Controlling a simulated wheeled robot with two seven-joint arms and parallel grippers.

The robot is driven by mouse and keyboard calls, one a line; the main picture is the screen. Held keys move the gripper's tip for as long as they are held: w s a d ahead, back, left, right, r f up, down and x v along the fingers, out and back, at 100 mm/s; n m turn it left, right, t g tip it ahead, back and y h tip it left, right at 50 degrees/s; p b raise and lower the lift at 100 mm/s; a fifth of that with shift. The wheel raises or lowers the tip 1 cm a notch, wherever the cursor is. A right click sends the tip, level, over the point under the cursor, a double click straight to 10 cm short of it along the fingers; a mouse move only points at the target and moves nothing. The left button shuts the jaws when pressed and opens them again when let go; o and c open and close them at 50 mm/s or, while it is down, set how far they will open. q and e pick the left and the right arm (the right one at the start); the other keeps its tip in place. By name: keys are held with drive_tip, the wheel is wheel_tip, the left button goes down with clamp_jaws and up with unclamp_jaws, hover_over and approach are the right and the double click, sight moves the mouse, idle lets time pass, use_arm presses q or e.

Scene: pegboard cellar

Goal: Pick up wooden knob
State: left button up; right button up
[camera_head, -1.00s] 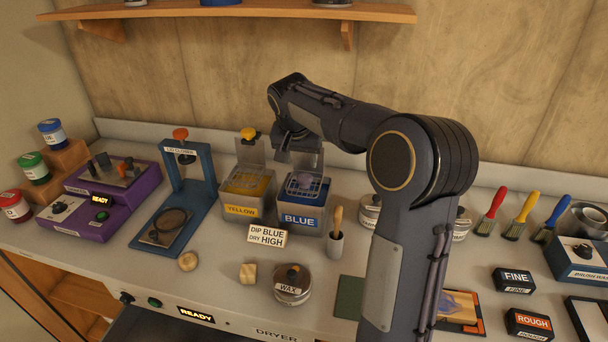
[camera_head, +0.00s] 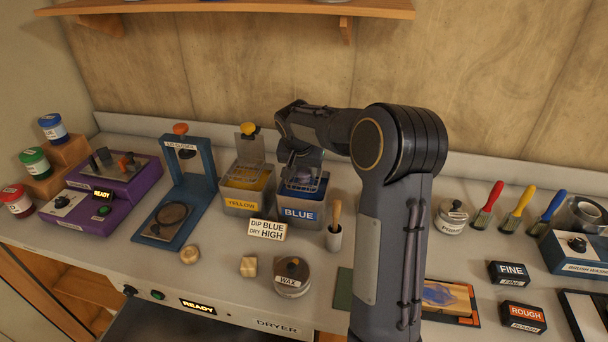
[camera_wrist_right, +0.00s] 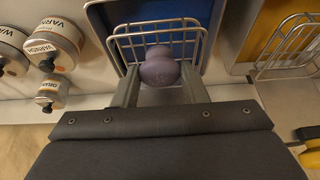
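A rounded purple-tinted knob (camera_wrist_right: 159,68) sits in the wire basket (camera_wrist_right: 196,38) of the blue dye tank in the right wrist view. In the head view the tank (camera_head: 299,214) is labelled BLUE, and my right gripper (camera_head: 303,170) reaches down over it. The fingers of my right gripper (camera_wrist_right: 160,82) are spread on either side of the knob, apparently open; the contact is hard to tell. A plain pale wooden knob (camera_head: 190,254) lies on the bench at the front left. My left gripper is out of view.
The yellow tank (camera_head: 240,206) stands beside the blue one. Varnish tins (camera_wrist_right: 52,42) show in the wrist view.

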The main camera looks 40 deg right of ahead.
drive_tip(key=c, duration=0.5)
drive_tip(key=shift+o, duration=0.2)
drive_tip(key=shift+r, duration=0.15)
